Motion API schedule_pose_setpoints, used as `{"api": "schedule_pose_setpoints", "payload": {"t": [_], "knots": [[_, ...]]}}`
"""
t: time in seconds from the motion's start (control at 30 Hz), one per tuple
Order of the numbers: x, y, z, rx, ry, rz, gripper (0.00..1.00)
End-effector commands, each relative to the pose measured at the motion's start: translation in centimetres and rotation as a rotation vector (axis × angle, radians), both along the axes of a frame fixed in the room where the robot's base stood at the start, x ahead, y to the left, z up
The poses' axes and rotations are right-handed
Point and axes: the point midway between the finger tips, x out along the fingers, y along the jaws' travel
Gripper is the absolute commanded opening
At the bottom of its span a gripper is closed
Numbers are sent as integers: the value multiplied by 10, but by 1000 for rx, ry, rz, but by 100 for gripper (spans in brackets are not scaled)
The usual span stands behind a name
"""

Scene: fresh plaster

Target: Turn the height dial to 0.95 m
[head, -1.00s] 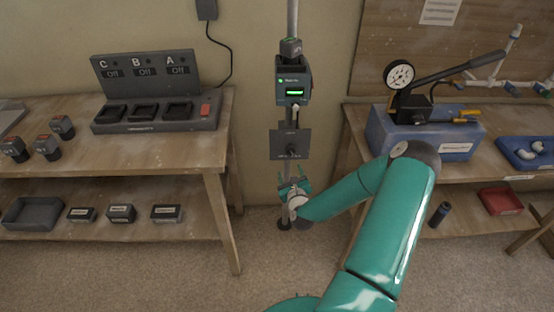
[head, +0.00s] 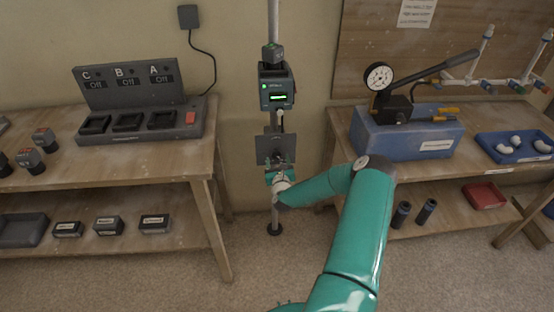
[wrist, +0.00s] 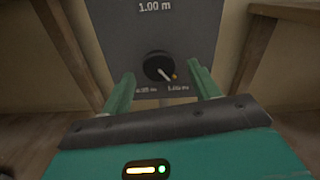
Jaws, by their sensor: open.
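The height dial is a round black knob (wrist: 158,67) with a pale pointer, low on a dark plate (wrist: 120,35). The plate reads 1.00 m at its top. The pointer aims down and right, near a small orange mark. Small labels beneath are too blurred to read surely. In the head view the plate (head: 264,146) is on an upright pole, and the knob is hidden or too small to tell. My gripper (wrist: 161,73) is open, its green fingers left and right of the knob with gaps showing. In the head view my gripper (head: 280,170) is at the plate's lower edge.
A device with a lit green display (head: 278,97) is on the pole above the plate. A left bench holds a charger (head: 140,137) marked A, B, C. A right bench holds a blue box (head: 405,140) with a gauge and lever. Floor shows between the benches.

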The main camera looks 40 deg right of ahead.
Motion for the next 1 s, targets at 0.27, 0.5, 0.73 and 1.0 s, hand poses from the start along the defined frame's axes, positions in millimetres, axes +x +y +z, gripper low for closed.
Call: {"api": "schedule_pose_setpoints", "payload": {"t": [0.27,0.5,0.73,1.0], "knots": [[15,-9,-1,1,0,1,61],[15,-9,-1,1,0,1,53],[15,-9,0,1,1,1,16],[15,-9,0,-22,16,1,16]]}}
